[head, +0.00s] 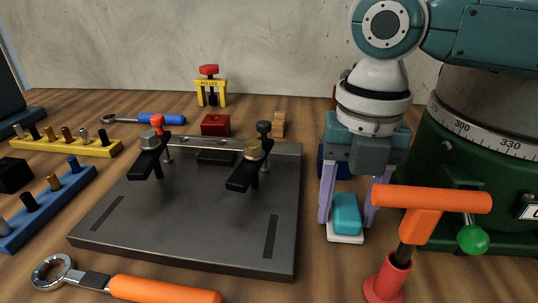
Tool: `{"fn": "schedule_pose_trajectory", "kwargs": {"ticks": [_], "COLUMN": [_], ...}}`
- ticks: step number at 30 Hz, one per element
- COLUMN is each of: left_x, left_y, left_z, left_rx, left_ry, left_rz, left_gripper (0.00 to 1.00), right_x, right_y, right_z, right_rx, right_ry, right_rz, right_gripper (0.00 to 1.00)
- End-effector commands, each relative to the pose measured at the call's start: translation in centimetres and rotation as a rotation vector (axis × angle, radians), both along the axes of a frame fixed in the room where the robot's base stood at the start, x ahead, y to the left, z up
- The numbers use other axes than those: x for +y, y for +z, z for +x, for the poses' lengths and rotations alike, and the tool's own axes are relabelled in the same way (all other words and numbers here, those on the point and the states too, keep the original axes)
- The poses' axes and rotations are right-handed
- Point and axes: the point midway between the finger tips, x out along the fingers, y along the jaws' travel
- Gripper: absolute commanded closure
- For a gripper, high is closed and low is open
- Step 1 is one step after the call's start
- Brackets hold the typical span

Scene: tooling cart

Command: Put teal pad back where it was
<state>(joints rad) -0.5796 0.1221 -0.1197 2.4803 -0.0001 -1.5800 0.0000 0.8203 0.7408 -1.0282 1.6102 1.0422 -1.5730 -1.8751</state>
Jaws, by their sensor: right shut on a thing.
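The teal pad (346,212) is a rounded teal block on a white base. It is upright, to the right of the dark fixture plate (190,228). My right gripper (346,216) points down from above, its two pale purple fingers at either side of the pad, shut on it. Whether the white base touches the wooden table or hangs just above it, I cannot tell. My left gripper is not in view.
The plate carries two black clamps (250,172). An orange-handled tool (430,205) in a red holder stands close right of the pad, before a green machine base (460,180). An orange-handled wrench (160,290) lies in front. A yellow puller (210,88) stands behind.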

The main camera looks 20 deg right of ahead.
Motion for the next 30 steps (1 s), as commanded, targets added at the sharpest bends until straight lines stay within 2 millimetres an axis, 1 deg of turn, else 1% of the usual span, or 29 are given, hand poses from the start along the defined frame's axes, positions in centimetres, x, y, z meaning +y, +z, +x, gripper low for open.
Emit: {"fn": "schedule_pose_trajectory", "kwargs": {"ticks": [3, 4, 11, 18, 21, 23, 25, 30], "left_x": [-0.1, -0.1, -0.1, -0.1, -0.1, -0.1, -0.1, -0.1], "left_y": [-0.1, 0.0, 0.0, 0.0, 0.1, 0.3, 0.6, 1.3], "left_z": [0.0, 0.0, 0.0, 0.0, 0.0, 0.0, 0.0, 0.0], "left_rx": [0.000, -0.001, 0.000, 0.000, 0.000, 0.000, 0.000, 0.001], "left_ry": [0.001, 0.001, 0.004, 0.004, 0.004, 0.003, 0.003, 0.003], "left_rz": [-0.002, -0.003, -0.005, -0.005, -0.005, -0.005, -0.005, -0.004], "left_gripper": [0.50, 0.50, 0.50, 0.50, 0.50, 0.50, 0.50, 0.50], "right_x": [0.0, 0.0, 0.0, 0.0, 0.0, 0.0, 0.0, 0.0], "right_y": [-0.4, -0.3, -0.3, -0.2, 0.4, 1.2, 2.6, 6.6], "right_z": [0.0, 0.0, 0.0, 0.0, 0.0, 0.1, 0.1, 0.1], "right_rx": [0.000, 0.000, 0.000, 0.000, -0.001, -0.002, -0.004, -0.005], "right_ry": [0.000, 0.000, 0.000, 0.000, 0.000, 0.000, 0.000, 0.000], "right_rz": [0.000, 0.000, 0.000, 0.000, 0.000, 0.002, 0.001, 0.002], "right_gripper": [0.89, 0.41, 0.16, 0.15, 0.15, 0.15, 0.15, 0.15]}}
